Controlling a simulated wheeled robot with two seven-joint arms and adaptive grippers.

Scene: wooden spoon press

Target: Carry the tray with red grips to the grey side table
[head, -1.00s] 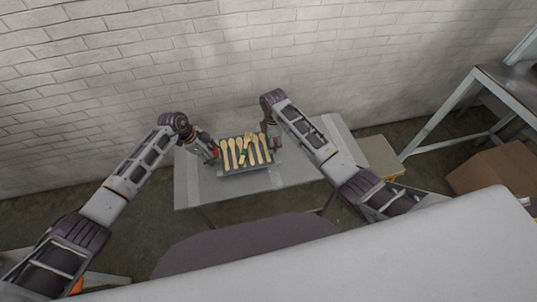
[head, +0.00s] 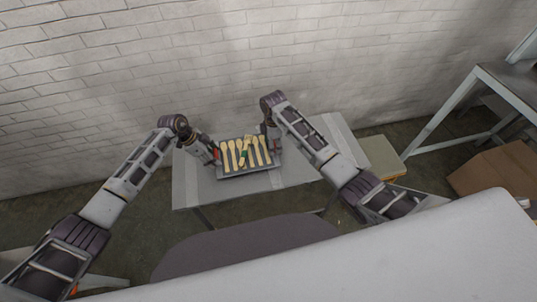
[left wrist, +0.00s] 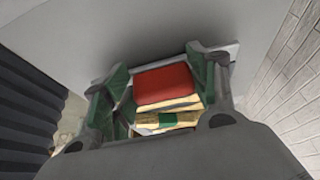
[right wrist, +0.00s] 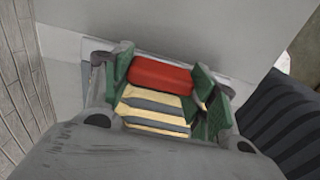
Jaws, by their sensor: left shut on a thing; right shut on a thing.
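The grey tray (head: 249,173) holds several pale wooden spoons (head: 232,156) side by side; one has a green band. It is level, over or on the grey side table (head: 200,191); I cannot tell whether it touches. My left gripper (head: 215,154) is at the tray's left end, and the left wrist view shows it shut on a red grip (left wrist: 163,84). My right gripper (head: 273,145) is at the right end, and the right wrist view shows it shut on the other red grip (right wrist: 160,74). The fingers hide parts of both grips.
A white brick wall (head: 230,60) stands behind the table. A pale box-like stool (head: 381,157) is right of the table. A cardboard box (head: 490,168) and a metal-framed bench (head: 505,80) stand farther right. The table's left and front surface is bare.

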